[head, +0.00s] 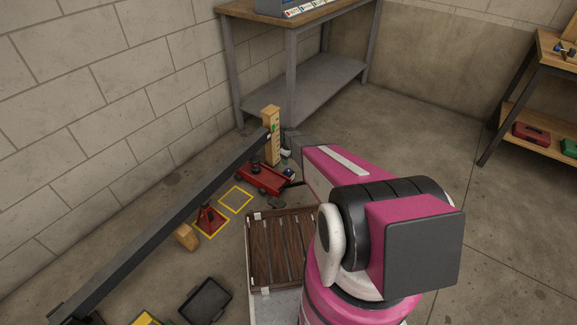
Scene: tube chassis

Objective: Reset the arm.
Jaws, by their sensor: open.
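My pink and white arm (345,172) reaches from the lower right toward the middle of the head view. A dark grey part (299,140) shows past its far end, close to the red floor jack and the wooden post. I cannot make out my gripper's fingers; the arm's far end hides that area. A red floor jack (262,179) stands on the floor just left of the arm's end. A wooden post (271,136) with green marks stands behind it.
A long dark tube (165,226) runs along the left wall. A red jack stand (209,219) stands in a yellow floor square, beside an empty yellow square (236,200). A wooden block (186,237) and black tray (206,302) are near. A workbench (290,22) and shelf (540,142) stand behind.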

